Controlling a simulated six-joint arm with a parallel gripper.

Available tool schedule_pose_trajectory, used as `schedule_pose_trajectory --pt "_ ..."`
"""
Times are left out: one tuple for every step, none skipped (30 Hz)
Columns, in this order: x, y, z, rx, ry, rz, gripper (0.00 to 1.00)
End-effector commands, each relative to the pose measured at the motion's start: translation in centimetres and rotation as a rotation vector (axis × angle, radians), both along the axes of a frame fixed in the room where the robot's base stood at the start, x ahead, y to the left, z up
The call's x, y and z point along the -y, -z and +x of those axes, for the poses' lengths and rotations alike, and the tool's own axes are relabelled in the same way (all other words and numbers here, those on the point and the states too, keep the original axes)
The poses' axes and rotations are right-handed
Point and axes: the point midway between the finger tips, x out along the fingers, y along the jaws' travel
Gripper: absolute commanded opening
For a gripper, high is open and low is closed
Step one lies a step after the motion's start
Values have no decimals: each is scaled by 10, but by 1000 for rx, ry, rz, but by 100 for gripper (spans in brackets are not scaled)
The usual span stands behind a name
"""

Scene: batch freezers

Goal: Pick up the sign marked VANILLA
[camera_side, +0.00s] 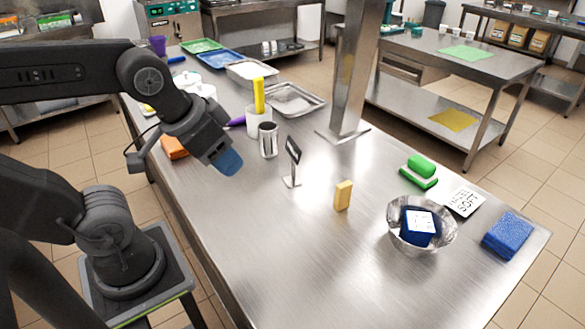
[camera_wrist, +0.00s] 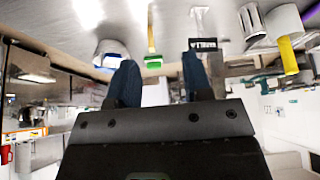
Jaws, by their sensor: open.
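The VANILLA sign is a small dark plate (camera_side: 293,150) with a white border, standing upright on a thin stem with a flat metal base near the middle of the steel table. In the wrist view the picture is upside down, and the sign (camera_wrist: 204,45) shows its lettering just beyond the right-hand finger, which partly overlaps it. My gripper (camera_side: 228,163) has blue fingertips and hangs above the table, left of the sign in the side view and apart from it. In the wrist view my gripper's fingers (camera_wrist: 160,68) are spread with nothing held between them.
A metal cup (camera_side: 268,142) and a white container (camera_side: 251,126) with a yellow item stand behind the sign. A yellow block (camera_side: 343,195), a steel bowl (camera_side: 393,233) holding a blue item, and a green-and-white brush (camera_side: 419,171) lie to the right. A steel post (camera_side: 349,90) rises behind.

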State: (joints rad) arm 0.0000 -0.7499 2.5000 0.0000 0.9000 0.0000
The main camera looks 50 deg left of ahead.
Motion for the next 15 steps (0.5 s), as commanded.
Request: schedule_pose_trajectory --pt "0 0 0 0 0 0 41" --pt "0 0 0 0 0 0 41" --pt "0 0 0 0 0 0 41" --pt "0 0 0 0 0 0 41" --pt "0 0 0 0 0 0 41" --pt "0 0 0 0 0 0 41" --pt "0 0 0 0 1 0 41" --pt "0 0 0 -3 3 3 41" --pt "0 1 1 -12 10 10 41" --pt "0 2 2 -24 20 21 41" --pt "0 3 3 -43 34 35 41" --pt "-1 6 5 -75 59 61 41" --pt "-1 8 6 -104 84 87 41" --pt "-2 11 8 -139 113 119 41" --pt "-3 16 12 -193 157 165 41"
